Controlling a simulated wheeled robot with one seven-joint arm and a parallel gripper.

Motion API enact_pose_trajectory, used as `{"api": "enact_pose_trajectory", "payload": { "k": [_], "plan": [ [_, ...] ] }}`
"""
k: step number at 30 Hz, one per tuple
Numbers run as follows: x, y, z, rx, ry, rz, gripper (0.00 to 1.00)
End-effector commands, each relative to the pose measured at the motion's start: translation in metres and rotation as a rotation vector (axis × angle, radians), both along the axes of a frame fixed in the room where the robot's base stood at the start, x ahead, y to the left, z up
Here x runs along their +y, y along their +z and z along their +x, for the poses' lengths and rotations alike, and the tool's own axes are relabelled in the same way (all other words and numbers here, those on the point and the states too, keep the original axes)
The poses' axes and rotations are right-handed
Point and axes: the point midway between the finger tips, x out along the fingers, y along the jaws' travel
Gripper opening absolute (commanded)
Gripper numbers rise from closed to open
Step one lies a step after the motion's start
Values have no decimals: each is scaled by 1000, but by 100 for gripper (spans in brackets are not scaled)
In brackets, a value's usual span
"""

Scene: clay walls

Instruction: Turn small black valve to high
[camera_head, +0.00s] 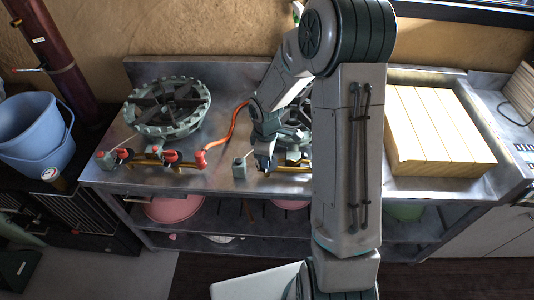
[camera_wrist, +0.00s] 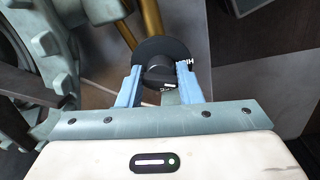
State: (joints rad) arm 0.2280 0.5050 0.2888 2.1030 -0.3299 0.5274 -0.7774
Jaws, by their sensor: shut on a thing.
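The small black valve (camera_wrist: 168,52) is a round black knob at the upper middle of the wrist view, with white lettering on its rim that reads in part "HI". It sits by a brass pipe (camera_wrist: 150,17). My gripper (camera_wrist: 160,84) has its two blue fingers on either side of the knob's raised grip and is shut on it. In the head view my gripper (camera_head: 264,163) is at the front of the right-hand burner (camera_head: 293,135). The black knob cannot be made out there, and my arm hides part of that burner.
A left burner (camera_head: 168,108) with red-handled valves (camera_head: 170,156) stands on the metal counter (camera_head: 222,182). An orange hose (camera_head: 233,124) runs between the burners. A wooden board (camera_head: 435,130) lies at the right. A blue bucket (camera_head: 38,130) stands at the far left.

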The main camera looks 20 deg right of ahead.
Motion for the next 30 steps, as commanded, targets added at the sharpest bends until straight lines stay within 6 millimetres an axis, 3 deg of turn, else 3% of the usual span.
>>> {"api": "enact_pose_trajectory", "payload": {
  "k": [13,30],
  "plan": [
    [1,2,-1,1,303,2,9],
    [1,0,-1,3,389,1,9]
  ]
}}
